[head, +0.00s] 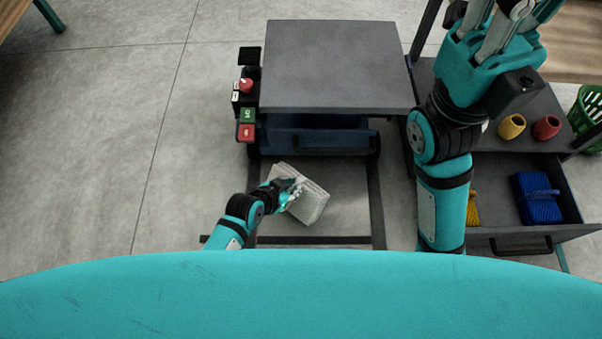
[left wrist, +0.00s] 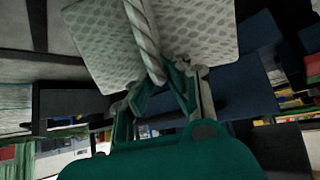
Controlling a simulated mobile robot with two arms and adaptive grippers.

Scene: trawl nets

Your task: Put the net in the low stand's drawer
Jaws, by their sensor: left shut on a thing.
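A white folded net (head: 312,205) hangs from my left gripper (head: 291,186) in front of the grey-topped stand. In the left wrist view the net (left wrist: 195,30) fills the top, and my left gripper (left wrist: 165,85) is shut on its twisted rope handle. A dark low stand (head: 455,103) is at the right. Its drawer (head: 495,175) is pulled open and holds a blue net bundle (head: 536,198) and a yellow one (head: 472,209), partly hidden by my right arm. My right gripper (head: 497,30) is raised above this stand; its fingertips are cut off by the top edge.
The grey-topped stand (head: 335,65) has a button box (head: 247,95) on its left side and a dark frame below. A green basket (head: 588,115) is at the right edge. The left floor is clear.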

